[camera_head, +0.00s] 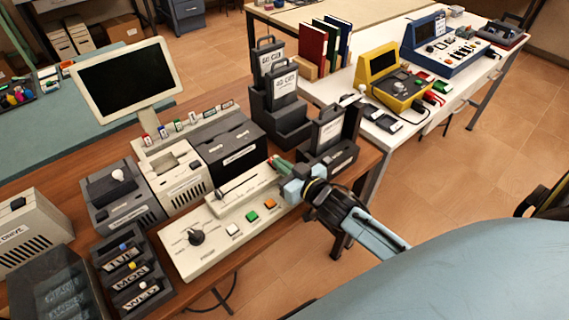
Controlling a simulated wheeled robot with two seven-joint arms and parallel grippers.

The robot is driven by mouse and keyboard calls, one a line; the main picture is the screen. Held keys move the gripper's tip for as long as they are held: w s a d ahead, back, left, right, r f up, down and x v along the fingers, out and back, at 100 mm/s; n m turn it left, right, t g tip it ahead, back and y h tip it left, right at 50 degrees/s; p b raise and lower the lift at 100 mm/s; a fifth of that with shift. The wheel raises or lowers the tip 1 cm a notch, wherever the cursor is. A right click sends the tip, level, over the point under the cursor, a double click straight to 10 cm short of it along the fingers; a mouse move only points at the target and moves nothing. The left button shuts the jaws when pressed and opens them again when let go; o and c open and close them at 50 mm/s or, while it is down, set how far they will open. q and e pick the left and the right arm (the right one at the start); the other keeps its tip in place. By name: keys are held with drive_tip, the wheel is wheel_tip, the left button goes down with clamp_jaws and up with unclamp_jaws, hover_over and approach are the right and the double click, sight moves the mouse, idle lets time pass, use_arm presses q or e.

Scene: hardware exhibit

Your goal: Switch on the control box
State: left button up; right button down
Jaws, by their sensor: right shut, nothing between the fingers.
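The control box (192,257) is a low cream panel on the brown wooden table. It has a dark round knob (196,237) at its left end, then a white, a green (252,216) and an orange button in a row. A raised cream part with a dark slot runs along its back. My right gripper (281,167) reaches in from the right and is over the right end of the box, shut with nothing held. Its wrist hides that end of the box. Whether the fingertips touch the box is unclear. My left gripper is out of view.
A monitor (126,82) and cream and dark devices stand behind the box. Dark card holders (283,127) rise close behind my right gripper. Labelled dark blocks (132,268) sit to the left. A white table with yellow (392,82) and blue consoles is farther back right.

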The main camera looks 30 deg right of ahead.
drive_tip(key=r+p, duration=0.4)
drive_tip(key=shift+s, duration=0.35)
drive_tip(key=s+d, duration=0.1)
drive_tip(key=s, duration=0.9)
drive_tip(key=shift+d+r, duration=0.2)
drive_tip(key=shift+d, duration=0.1)
